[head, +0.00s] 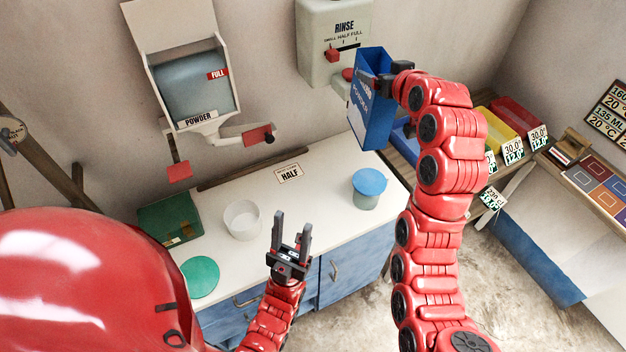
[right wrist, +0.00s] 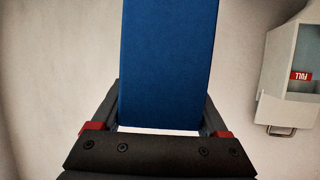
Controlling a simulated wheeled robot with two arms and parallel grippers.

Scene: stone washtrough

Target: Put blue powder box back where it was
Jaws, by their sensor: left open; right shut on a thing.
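The blue powder box (head: 371,112) is held up in the air near the wall, right of the rinse dispenser, in the head view. My right gripper (head: 398,76) is shut on the box. In the right wrist view the box (right wrist: 168,60) stands between the two fingers of my right gripper (right wrist: 160,125) and fills the middle. My left gripper (head: 290,232) is open and empty, with fingers pointing up, in front of the white counter (head: 310,215). The right arm hides part of the shelf behind the box.
On the counter are a clear cup (head: 242,219), a blue-lidded jar (head: 368,187), a green box (head: 170,219) and a green disc (head: 200,277). The powder dispenser (head: 192,90) and rinse dispenser (head: 330,45) hang on the wall.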

